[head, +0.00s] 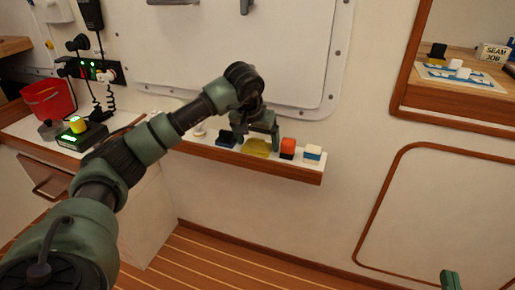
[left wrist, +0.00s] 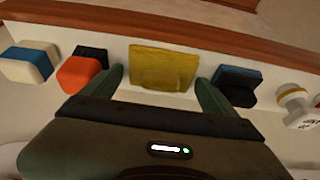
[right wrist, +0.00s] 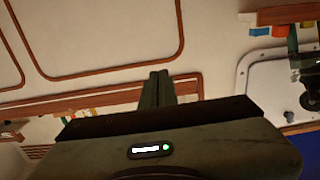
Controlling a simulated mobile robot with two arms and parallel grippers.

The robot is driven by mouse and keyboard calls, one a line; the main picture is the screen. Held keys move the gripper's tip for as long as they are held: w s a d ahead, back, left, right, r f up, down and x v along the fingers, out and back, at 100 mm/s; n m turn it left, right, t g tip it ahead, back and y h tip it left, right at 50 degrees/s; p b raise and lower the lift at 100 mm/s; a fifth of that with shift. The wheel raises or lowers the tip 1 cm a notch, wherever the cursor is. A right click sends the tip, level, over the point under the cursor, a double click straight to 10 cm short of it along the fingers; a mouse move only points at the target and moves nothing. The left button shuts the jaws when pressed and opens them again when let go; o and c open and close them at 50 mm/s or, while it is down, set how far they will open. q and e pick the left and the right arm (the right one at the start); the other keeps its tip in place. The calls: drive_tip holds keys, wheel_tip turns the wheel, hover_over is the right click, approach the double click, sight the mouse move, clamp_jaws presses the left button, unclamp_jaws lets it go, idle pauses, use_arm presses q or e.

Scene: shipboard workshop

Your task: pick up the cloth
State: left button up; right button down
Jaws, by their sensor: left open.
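The cloth (head: 257,149) is a flat, folded yellow piece lying on the narrow wall shelf. It also shows in the left wrist view (left wrist: 162,65), with a smaller raised layer on its near part. My left gripper (head: 257,136) is open above the shelf. In the left wrist view its fingers stand on either side of the cloth's near edge, with the cloth between and beyond them. I cannot tell whether they touch it. My right gripper (right wrist: 157,88) is shut and empty, away from the shelf. Its tip shows at the head view's bottom right (head: 450,279).
A dark and blue block (left wrist: 237,83) and a white knobbed item (left wrist: 296,104) lie on one side of the cloth. An orange and black block (left wrist: 82,72) and a white and blue block (left wrist: 28,62) lie on the other. The shelf's wooden lip (head: 250,166) runs along its front.

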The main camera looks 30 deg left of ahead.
sight(257, 139)
use_arm(q)
drive_tip(key=c, duration=1.1)
drive_tip(key=shift+r, duration=0.1)
